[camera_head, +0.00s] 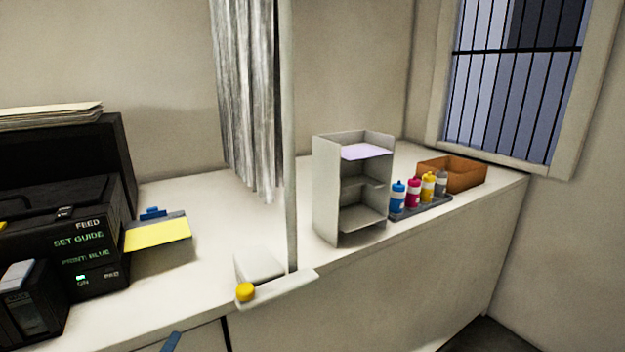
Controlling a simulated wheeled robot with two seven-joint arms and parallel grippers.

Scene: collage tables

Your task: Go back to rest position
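Neither of my grippers can be made out in the head view. A small blue-grey piece (171,342) shows at the bottom edge, and I cannot tell what it belongs to. The task names no object of its own.
A long white counter (200,290) holds a black printer (60,225) with a yellow sheet (158,234) on its tray, a grey shelf unit (327,195), a tray (425,207) of several coloured bottles and a brown box (462,175). A pole (291,200) with grey curtain (250,100) rises mid-counter.

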